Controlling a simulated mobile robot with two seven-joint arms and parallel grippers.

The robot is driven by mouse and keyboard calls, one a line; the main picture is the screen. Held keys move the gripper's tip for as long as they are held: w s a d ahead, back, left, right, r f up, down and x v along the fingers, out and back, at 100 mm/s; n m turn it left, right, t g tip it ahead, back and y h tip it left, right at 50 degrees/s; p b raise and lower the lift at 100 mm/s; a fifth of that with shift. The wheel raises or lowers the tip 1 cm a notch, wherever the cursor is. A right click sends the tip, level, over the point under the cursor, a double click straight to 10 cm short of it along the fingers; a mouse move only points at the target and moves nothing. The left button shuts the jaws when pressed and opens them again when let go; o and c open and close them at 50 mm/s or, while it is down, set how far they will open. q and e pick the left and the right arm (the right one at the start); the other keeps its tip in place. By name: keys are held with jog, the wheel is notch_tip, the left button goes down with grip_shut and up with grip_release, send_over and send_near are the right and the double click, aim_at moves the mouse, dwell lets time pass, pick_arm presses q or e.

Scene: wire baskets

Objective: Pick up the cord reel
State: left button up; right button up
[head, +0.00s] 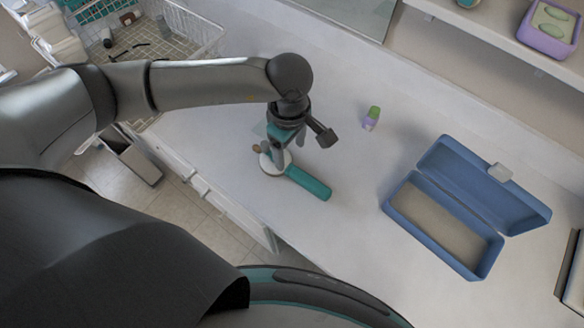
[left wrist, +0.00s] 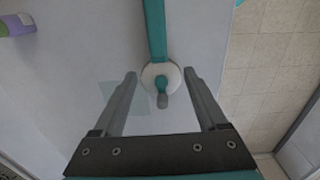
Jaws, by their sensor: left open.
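The cord reel (head: 310,183) seems to be the teal and white piece on the white counter: a teal bar-like handle joined to a round white disc with a small knob. In the left wrist view the white disc (left wrist: 150,73) lies between and just beyond my open fingertips, with the teal bar running away from me. My left gripper (head: 280,152) points down over the disc end, open and empty; it also shows in the left wrist view (left wrist: 159,74). The gripper partly hides the disc in the head view. My right gripper is not in view.
A small green and purple bottle (head: 371,118) stands to the right of the gripper. An open blue box (head: 482,262) lies farther right. A wire basket (head: 205,35) is at the upper left. The counter's front edge drops to the floor close by. A shelf holds a purple container (head: 541,42).

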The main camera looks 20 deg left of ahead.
aim_at(292, 168)
pick_arm(q)
jog(key=shift+w+d+f, duration=0.1)
jog(key=shift+d+f, duration=0.05)
jog(key=shift+f, duration=3.75)
jog(key=shift+c, duration=0.2)
grip_shut()
